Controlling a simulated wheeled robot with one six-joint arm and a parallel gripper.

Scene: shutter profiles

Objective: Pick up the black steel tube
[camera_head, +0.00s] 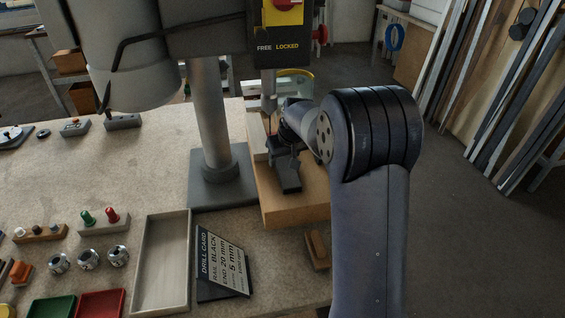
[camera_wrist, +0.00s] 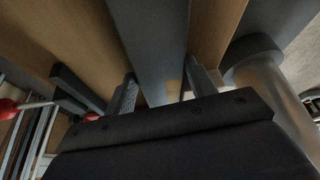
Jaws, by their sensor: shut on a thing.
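The black steel tube (camera_head: 289,180) is a dark straight bar whose near end shows over the wooden block at the foot of the drill stand. In the wrist view the tube (camera_wrist: 156,42) runs up and away between the two jaws. My gripper (camera_head: 284,150) comes down on it from the right, partly hidden by my own arm. In the wrist view my gripper (camera_wrist: 163,88) is shut on the tube, with one finger on each side. Whether the tube touches the wood below is not clear.
The wooden block (camera_head: 298,210) lies beside the drill's grey column (camera_head: 211,120) and base. A red-handled clamp (camera_wrist: 85,113) is close left in the wrist view. An empty tray (camera_head: 162,265), a drill card (camera_head: 222,262) and colored bins stand nearer. Profiles lean at right.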

